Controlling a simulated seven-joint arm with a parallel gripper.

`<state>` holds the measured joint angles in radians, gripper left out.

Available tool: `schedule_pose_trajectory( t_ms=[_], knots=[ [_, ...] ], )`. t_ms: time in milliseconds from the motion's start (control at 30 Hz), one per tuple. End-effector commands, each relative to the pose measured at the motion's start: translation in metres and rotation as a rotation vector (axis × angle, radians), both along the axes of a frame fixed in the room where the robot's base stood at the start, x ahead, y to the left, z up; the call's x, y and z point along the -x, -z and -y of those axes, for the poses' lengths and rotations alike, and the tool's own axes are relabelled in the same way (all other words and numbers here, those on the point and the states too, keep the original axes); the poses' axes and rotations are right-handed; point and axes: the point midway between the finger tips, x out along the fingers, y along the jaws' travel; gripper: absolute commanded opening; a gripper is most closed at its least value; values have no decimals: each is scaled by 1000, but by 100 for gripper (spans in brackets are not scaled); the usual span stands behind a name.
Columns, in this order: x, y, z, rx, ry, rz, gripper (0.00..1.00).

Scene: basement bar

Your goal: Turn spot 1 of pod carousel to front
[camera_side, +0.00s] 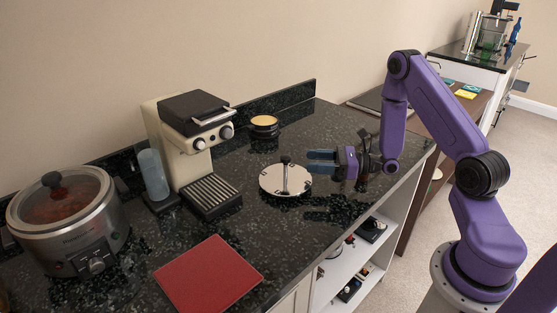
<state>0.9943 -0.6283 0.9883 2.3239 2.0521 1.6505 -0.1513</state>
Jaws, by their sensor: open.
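The pod carousel (272,184) is a flat, round, pale disc lying on the dark speckled counter. A thin upright post with a dark knob (285,160) stands on it. Small dark marks show near its rim, but I cannot read any spot numbers. My gripper (312,162) is open and empty. It reaches in from the right with its blue fingers pointing left, next to the knob in the picture. I cannot tell whether a finger touches the post.
A cream coffee machine (168,135) and a slow cooker (68,222) stand to the left. A red mat (209,277) lies in front. The counter (305,228) is clear around the disc.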

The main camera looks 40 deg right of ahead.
Motion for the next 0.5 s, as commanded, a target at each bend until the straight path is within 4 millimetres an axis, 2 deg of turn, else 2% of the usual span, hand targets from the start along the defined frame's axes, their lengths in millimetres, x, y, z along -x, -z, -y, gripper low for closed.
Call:
schedule_pose_trajectory(
  t_ms=[267, 500],
  knots=[
    [-39, -1, -37, 1, -6, 2, 57],
    [-67, 0, -60, 1, -4, 2, 57]
  ],
)
